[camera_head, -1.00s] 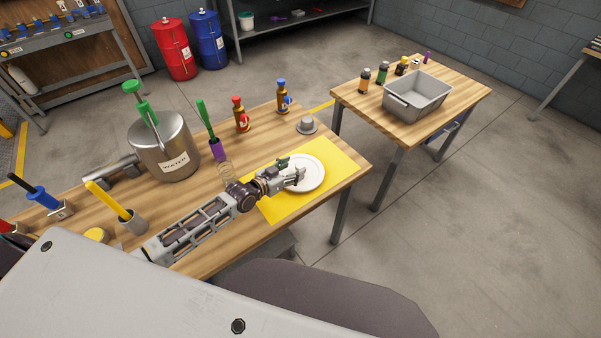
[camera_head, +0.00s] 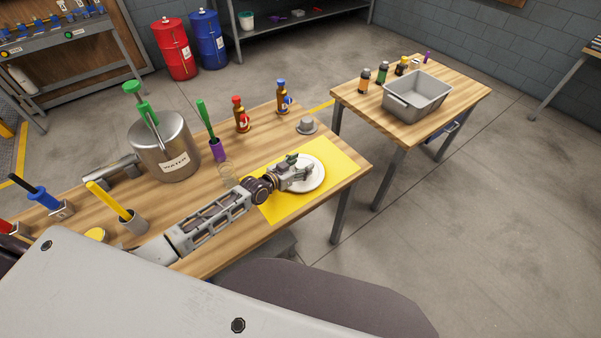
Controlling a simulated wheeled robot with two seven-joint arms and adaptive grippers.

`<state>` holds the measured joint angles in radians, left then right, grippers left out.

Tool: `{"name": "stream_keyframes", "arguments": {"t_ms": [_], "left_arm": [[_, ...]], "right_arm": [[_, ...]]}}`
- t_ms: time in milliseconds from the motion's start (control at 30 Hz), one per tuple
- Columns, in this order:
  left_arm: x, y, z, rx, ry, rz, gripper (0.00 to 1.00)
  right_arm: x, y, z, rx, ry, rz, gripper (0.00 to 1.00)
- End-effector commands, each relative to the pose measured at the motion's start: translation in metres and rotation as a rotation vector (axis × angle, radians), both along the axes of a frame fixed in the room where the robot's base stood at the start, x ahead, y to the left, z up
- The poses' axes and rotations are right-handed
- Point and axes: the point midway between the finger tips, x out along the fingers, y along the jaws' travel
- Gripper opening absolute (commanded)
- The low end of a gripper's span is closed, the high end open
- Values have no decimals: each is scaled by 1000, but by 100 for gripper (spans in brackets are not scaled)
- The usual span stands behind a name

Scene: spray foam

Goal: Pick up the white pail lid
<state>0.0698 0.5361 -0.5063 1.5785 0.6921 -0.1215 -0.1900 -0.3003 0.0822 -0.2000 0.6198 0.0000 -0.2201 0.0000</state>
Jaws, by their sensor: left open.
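The white pail lid (camera_head: 314,181) is a round white disc lying on the yellow mat (camera_head: 288,208) on the near wooden table. My left gripper (camera_head: 304,165) reaches in from the left and is over the left and far part of the lid, hiding some of it. Its fingers are open. Whether they touch the lid cannot be told from this view. My right gripper is not in view.
A metal water pot (camera_head: 168,158) stands left of my arm. A red-topped bottle (camera_head: 242,118), a blue-topped bottle (camera_head: 283,100) and a grey cap-like piece (camera_head: 307,125) stand behind the mat. A grey bin (camera_head: 418,94) is on the far table. The mat's near part is clear.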

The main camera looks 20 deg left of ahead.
Motion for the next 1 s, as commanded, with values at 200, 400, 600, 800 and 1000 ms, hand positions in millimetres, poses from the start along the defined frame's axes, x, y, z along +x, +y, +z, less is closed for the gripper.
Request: {"name": "stream_keyframes", "arguments": {"t_ms": [200,400,600,800,1000], "left_arm": [[0,0,0,-1,0,0,60],[0,0,0,-1,1,-1,60],[0,0,0,-1,1,-1,36],[0,0,0,-1,1,-1,12],[0,0,0,-1,0,0,12]], "right_arm": [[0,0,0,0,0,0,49],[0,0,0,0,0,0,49],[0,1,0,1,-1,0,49],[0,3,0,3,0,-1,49],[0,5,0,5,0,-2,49]]}}
